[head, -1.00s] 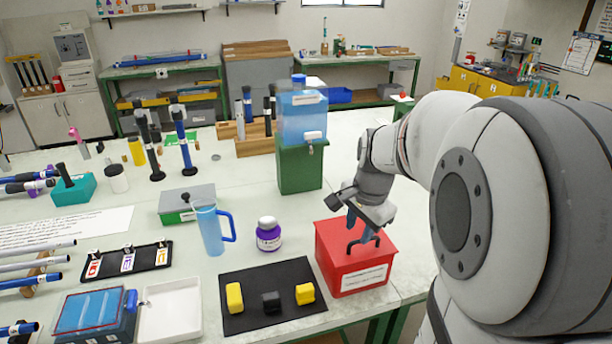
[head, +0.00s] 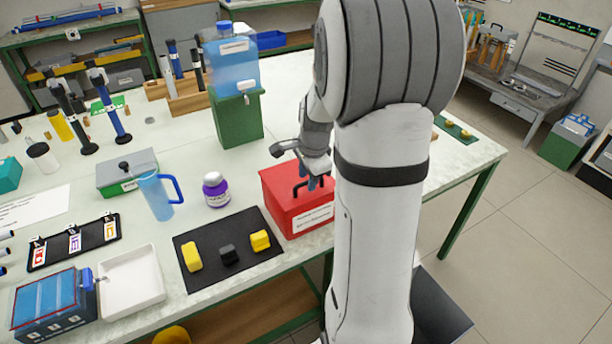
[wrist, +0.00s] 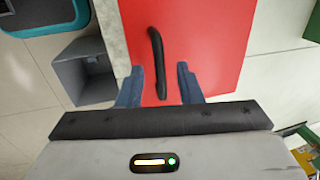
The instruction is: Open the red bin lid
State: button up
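The red bin (head: 283,190) stands near the front edge of the table in the head view, with a white label on its front. Its red lid (wrist: 205,40) appears closed and fills the middle of the wrist view. The black lid handle (wrist: 157,50) runs up from between my fingers; it also shows in the head view (head: 298,184). My gripper (wrist: 159,85) is open, with one blue finger on each side of the handle's near end. Whether the fingers touch the handle cannot be told. In the head view, my arm hides the right part of the bin.
A black mat (head: 235,278) with two yellow blocks and a dark block lies left of the bin. A purple-labelled jar (head: 216,190) and a green box under a blue water container (head: 233,68) stand nearby. Floor is open at right.

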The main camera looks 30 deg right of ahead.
jog(key=shift+c, duration=0.4)
grip_shut()
